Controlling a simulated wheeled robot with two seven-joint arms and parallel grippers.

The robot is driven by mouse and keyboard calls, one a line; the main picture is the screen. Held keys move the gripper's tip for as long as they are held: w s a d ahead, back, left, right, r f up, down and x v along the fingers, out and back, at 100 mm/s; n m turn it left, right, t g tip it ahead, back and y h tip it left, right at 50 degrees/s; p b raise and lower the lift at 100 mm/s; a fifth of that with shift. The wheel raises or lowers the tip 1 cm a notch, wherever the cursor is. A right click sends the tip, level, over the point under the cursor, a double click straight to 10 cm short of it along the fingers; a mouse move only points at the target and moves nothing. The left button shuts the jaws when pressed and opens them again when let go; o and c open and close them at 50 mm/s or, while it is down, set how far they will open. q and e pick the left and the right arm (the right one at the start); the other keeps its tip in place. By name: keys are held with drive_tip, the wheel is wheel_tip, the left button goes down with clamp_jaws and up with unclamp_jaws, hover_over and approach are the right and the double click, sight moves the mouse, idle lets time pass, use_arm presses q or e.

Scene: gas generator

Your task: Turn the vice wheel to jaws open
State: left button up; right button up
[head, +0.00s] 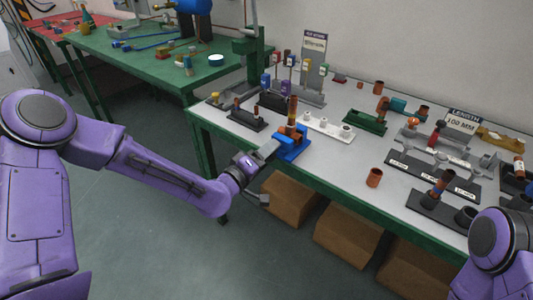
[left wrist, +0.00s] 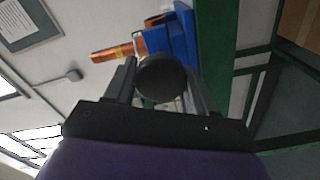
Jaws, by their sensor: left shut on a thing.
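The blue vice (head: 291,148) stands at the front edge of the grey-topped workbench. An upright copper-coloured pipe (head: 293,108) rises at it; the jaw gap is too small to judge. My left gripper (head: 268,147) reaches the vice from the front left. In the left wrist view the fingers lie on both sides of a dark round wheel (left wrist: 160,78), shut on it. The blue vice body (left wrist: 178,42) and the orange-brown pipe (left wrist: 117,52) show behind the wheel. My right arm shows at the lower right of the head view, but its gripper is out of frame.
A white holder (head: 328,128) and a dark holder (head: 246,119) stand near the vice. A loose copper cup (head: 374,177) stands to the right. Cardboard boxes (head: 290,200) sit under the bench. The green bench (head: 150,62) stands behind; the floor at left is clear.

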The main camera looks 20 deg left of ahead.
use_arm(q)
drive_tip(key=shift+n, duration=0.4)
drive_tip(key=o, duration=0.9)
drive_tip(key=shift+o, duration=0.2)
drive_tip(key=shift+s, duration=0.1)
drive_tip(key=v, duration=1)
drive_tip(key=shift+s, duration=0.2)
drive_tip(key=shift+a, duration=0.1)
